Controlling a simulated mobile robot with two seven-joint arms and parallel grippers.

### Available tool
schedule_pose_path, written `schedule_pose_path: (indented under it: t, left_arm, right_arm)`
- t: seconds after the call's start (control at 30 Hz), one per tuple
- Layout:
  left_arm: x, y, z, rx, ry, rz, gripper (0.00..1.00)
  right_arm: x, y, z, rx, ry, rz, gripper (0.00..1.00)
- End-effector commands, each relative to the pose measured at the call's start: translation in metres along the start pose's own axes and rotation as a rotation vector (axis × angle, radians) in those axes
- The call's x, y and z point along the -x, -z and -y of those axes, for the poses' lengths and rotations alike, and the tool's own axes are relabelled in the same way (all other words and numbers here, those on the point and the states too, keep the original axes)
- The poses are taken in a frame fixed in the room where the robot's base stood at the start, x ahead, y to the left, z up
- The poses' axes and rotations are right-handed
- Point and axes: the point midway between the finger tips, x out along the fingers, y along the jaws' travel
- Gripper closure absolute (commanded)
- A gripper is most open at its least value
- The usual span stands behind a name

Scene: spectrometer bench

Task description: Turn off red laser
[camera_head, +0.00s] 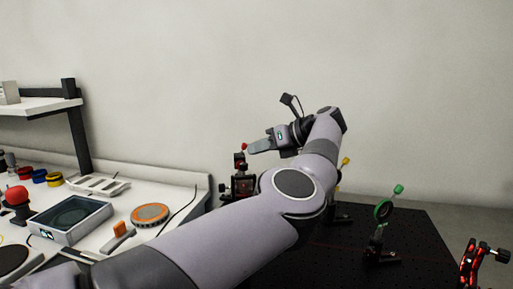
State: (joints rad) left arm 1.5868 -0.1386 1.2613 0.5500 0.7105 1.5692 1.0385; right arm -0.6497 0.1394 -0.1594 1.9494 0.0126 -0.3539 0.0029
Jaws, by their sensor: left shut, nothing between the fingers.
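My left arm reaches across the picture from the lower left, and its left gripper (251,148) is raised at the centre, pointing left. Its fingers are shut and empty. A small red tip (244,146) shows right at the fingertips; I cannot tell whether they touch. Below it stands a dark upright device with red parts (241,185), partly hidden by my arm; I cannot tell whether it is the red laser. A faint red line shows on the black optical board (345,272). My right gripper is not in view.
A green-ringed mount (383,211) and a red-lit mount (469,262) stand on the board's right side. A yellow-tipped part (345,161) is behind my arm. A white bench at left holds a grey scale-like box (70,219), an orange-rimmed disc (150,214) and a red-topped object (17,196).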

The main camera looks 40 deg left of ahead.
Motion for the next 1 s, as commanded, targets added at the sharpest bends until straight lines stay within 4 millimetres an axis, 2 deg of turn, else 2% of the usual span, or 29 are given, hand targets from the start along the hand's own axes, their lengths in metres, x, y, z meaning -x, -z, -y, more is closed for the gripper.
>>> schedule_pose_path:
  t: [0.63,1.0]
  left_arm:
    - [0.002,-0.001,0.0,0.001,0.002,-0.001,1.0]
    - [-0.01,-0.011,0.001,0.029,0.028,-0.041,1.0]
  right_arm:
    - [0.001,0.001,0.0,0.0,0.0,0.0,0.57]
    - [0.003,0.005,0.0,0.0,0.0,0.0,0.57]
